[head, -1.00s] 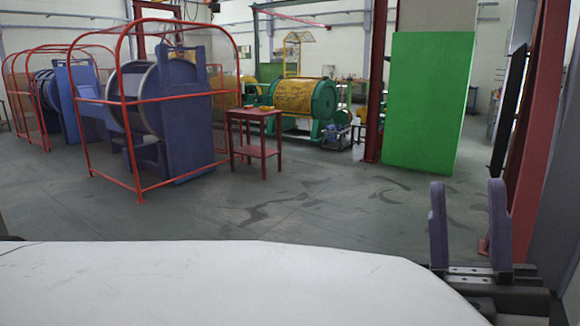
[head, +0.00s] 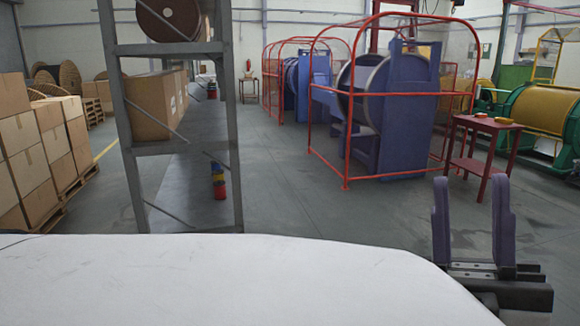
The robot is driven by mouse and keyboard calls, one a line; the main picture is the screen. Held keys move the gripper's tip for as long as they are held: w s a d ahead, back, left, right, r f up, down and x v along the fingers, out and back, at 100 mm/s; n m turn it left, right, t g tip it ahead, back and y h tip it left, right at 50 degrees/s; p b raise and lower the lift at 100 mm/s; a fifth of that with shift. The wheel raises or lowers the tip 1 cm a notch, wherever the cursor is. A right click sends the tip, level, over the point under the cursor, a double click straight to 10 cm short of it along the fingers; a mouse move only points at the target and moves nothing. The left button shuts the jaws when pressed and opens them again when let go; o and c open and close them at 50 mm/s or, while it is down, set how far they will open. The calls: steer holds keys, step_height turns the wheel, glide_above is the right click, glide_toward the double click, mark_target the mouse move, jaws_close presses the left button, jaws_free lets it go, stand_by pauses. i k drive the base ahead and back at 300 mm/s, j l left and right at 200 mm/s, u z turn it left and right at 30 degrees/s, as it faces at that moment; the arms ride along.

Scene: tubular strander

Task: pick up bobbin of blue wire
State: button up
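My gripper (head: 470,184) is at the lower right of the head view. Its two purple fingers point up and stand wide apart, with nothing between them. A small stack of coloured items (head: 218,181), blue, yellow and red, stands low at the grey shelf rack on the left. Its top piece (head: 217,168) looks blue, but it is too small to tell whether it is a bobbin of blue wire. My gripper is far from the stack.
The grey rack (head: 183,50) holds a cardboard box (head: 154,104) and a brown reel (head: 168,14). Stacked boxes (head: 22,141) line the left. A red-caged blue machine (head: 402,110) and a red table (head: 483,124) stand at right. The floor between rack and machine is clear.

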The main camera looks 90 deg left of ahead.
mark_target(215, 166)
steer(key=u, duration=3.2)
steer(key=i+l+z, duration=0.45)
steer(key=i+z, duration=0.15)
steer(key=i, duration=0.15)
steer(key=i+l+z, duration=0.1)
steer(key=i+z, duration=0.3)
steer(key=i, duration=1.25)
steer(key=i+l+u, duration=0.15)
steer(key=i+u, duration=0.25)
steer(key=i+l+u, duration=0.35)
steer(key=i, duration=0.25)
steer(key=i+l+u, duration=0.25)
steer(key=u, duration=0.2)
steer(key=i+l+u, duration=0.4)
steer(key=k, duration=0.05)
